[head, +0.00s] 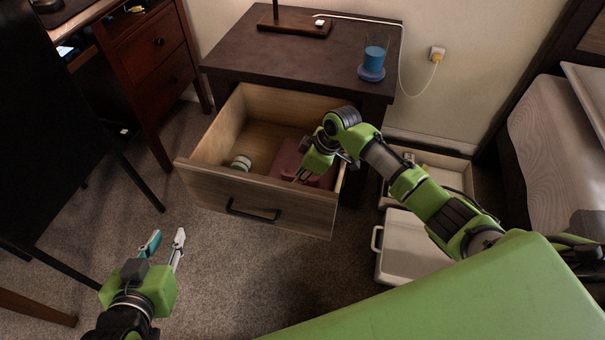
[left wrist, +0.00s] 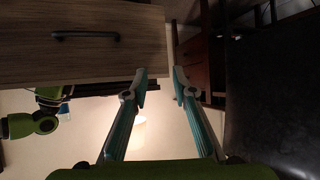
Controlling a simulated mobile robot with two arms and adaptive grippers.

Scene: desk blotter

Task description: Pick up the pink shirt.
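The pink shirt (head: 287,161) lies in the right part of the open nightstand drawer (head: 215,182), partly hidden by my right gripper. My right gripper (head: 306,179) reaches down into the drawer, with its fingertips at the shirt's near right part. Whether its fingers are closed on the cloth I cannot tell. My left gripper (head: 166,238) is open and empty, low over the carpet to the front left of the drawer. In the left wrist view its two fingers (left wrist: 159,75) stand apart with nothing between them.
A white cylindrical item (head: 241,163) lies in the drawer left of the shirt. A blue candle in glass (head: 375,58) and a lamp base (head: 295,24) stand on the nightstand (head: 300,60). A white case (head: 405,248) is right of the drawer; a black chair (head: 45,130) is left.

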